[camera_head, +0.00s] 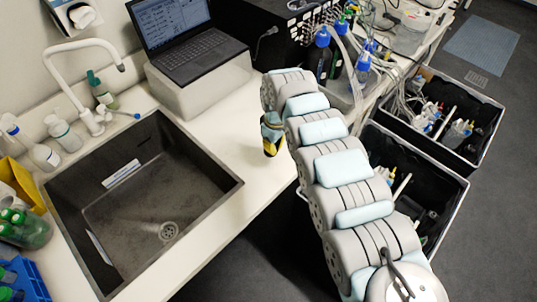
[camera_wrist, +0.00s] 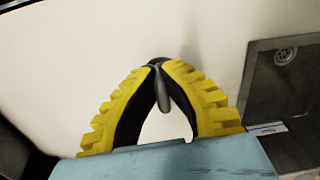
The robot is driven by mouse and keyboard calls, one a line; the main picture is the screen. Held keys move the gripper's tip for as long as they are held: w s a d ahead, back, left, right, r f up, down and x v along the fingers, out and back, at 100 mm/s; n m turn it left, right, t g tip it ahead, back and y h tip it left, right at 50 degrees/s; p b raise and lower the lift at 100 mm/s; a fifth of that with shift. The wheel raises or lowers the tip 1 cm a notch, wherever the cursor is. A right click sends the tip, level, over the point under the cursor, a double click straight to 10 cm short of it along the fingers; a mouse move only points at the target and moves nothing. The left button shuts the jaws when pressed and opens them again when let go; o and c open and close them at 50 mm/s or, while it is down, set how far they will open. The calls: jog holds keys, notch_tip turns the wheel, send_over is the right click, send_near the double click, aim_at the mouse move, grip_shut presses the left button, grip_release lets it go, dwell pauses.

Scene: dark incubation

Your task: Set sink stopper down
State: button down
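My gripper (camera_head: 271,135) hangs over the white counter to the right of the sink in the head view. In the wrist view, the yellow-ridged, black-lined fingers of my gripper (camera_wrist: 158,66) meet at their tips around a small grey elongated piece, which looks like the sink stopper (camera_wrist: 163,94). The stopper's full shape is partly hidden by the fingertips, and I cannot make it out in the head view. I cannot tell whether it touches the counter.
The dark sink (camera_head: 205,195) has an uncovered drain (camera_head: 168,231). The white counter (camera_head: 262,180) is clear between sink and arm. A laptop (camera_head: 190,50) sits on a white box behind. Bottles stand left of the sink; black crates (camera_head: 455,165) stand on the floor at right.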

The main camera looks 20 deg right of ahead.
jog(key=shift+w+d+f+b, duration=0.15)
jog(key=shift+w+f+b, duration=0.15)
jog(key=shift+f+b, duration=0.35)
notch_tip(320, 180, down, 3)
jog(key=shift+r+b, duration=0.1)
jog(key=shift+b, duration=0.75)
jog(key=shift+r, duration=0.1)
jog(key=c, duration=1.6)
grip_release()
jog(key=o, duration=0.4)
jog(key=shift+c, duration=0.2)
